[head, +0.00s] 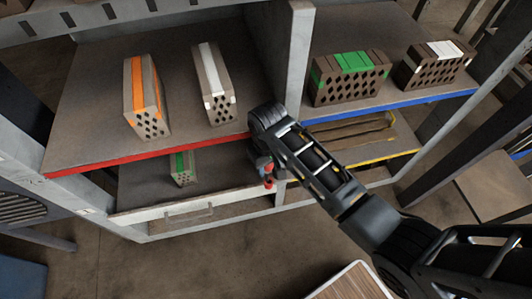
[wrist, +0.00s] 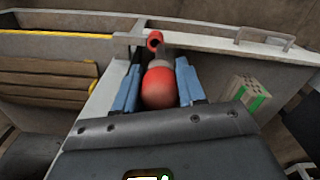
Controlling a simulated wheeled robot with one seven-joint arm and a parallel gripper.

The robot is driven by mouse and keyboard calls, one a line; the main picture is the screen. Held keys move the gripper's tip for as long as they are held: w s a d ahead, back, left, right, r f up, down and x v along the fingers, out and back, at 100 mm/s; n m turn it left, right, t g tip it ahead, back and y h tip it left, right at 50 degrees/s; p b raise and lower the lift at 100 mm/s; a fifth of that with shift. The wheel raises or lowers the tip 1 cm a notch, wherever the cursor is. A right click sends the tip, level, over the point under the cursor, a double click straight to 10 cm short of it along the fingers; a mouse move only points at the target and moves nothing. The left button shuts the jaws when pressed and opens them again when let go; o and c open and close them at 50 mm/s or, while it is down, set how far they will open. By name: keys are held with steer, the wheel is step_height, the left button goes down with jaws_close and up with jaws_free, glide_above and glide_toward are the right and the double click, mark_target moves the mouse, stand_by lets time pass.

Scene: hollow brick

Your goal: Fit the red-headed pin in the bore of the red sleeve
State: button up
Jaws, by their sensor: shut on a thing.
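My gripper (wrist: 158,90) is shut on the red-headed pin (wrist: 158,86), with the round red head between the two blue fingers. A short grey part of the pin shows beyond the head. The red sleeve (wrist: 154,41) shows just beyond the pin in the wrist view, by the pale shelf upright, with a dark opening visible in it. In the head view the gripper is partly hidden by my arm, at the front of the shelf divider, with small red parts beside it. I cannot tell whether the pin's tip touches the sleeve.
The shelf unit has a red-edged shelf (head: 150,156) with two hollow bricks, orange-striped (head: 146,100) and white-striped (head: 212,85). A blue-edged shelf (head: 390,106) holds green-striped (head: 350,78) and white-striped (head: 435,65) bricks. Below are another green-striped brick (head: 183,166) and a handled panel (head: 188,214).

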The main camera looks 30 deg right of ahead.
steer(key=shift+w+d+r, duration=0.4)
steer(key=shift+d, duration=0.15)
steer(key=shift+w+d+f, duration=0.1)
steer(key=shift+d+f, duration=0.05)
steer(key=shift+s+d+f+b, duration=0.1)
steer(key=shift+f+b, duration=0.15)
steer(key=shift+f, duration=0.2)
steer(key=shift+s+d+f+b, duration=0.1)
steer(key=shift+f+b, duration=0.15)
steer(key=shift+f, duration=0.2)
steer(key=shift+w+a+f, duration=0.15)
steer(key=shift+a, duration=0.05)
steer(key=shift+a, duration=0.15)
steer(key=shift+s+a+f, duration=0.3)
steer(key=shift+s+a, duration=0.05)
